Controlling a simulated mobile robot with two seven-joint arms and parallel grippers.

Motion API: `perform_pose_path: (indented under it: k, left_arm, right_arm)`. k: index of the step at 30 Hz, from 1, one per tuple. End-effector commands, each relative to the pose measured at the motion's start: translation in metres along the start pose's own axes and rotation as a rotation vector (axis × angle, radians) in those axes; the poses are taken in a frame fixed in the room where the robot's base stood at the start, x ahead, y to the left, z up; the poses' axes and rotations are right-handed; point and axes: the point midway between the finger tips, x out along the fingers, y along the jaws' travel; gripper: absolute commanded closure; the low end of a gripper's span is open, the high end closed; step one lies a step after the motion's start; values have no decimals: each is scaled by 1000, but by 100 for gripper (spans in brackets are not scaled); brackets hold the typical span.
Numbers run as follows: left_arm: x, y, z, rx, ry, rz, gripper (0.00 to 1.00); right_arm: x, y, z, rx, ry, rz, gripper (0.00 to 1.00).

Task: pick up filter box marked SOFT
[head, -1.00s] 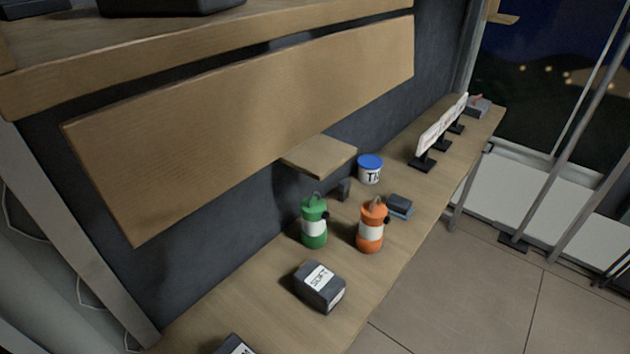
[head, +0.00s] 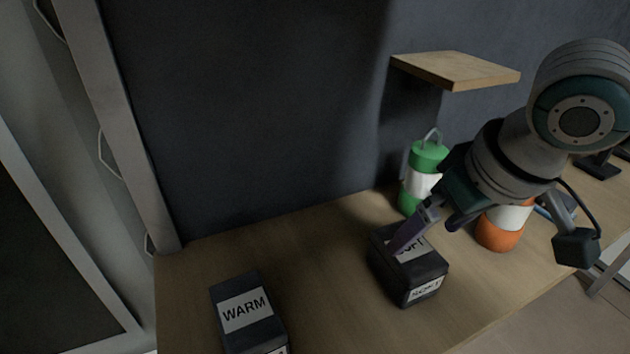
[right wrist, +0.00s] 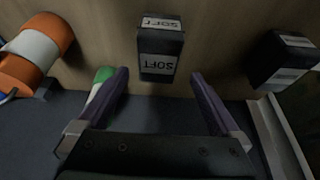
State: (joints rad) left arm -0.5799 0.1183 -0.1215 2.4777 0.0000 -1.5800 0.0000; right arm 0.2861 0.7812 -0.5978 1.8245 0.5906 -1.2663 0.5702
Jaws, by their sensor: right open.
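The filter box marked SOFT (head: 425,268) is a dark box with white labels on its top and front. It sits on the wooden counter, and in the right wrist view the SOFT box (right wrist: 160,48) is at the top middle. My right gripper (head: 424,238) is open just above it in the head view, one finger hiding part of the top label. In the right wrist view the open fingers of my right gripper (right wrist: 160,76) point to either side of the box, with nothing held. My left gripper is not in view.
A similar box marked WARM (head: 247,310) stands to the left on the counter (head: 320,310). A green canister (head: 425,170) stands behind the SOFT box, and an orange canister (head: 497,235) to its right. A small shelf (head: 455,70) juts from the dark wall above.

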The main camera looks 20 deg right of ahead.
Motion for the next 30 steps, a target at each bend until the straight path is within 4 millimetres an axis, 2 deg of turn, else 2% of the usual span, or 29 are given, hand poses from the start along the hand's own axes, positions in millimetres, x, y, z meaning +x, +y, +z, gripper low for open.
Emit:
perform_pose_path:
  k: [3,11,19,23,30]
  left_arm:
    - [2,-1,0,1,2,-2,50]
    - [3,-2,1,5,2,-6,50]
    - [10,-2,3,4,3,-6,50]
    - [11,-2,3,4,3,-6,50]
    - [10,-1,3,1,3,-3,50]
  right_arm:
    - [18,0,0,1,-3,-1,0]
    - [40,0,0,-1,-1,-2,0]
    - [77,3,2,-1,-1,-3,0]
    - [86,3,2,-2,0,-3,0]
    - [86,3,2,-3,1,-4,0]
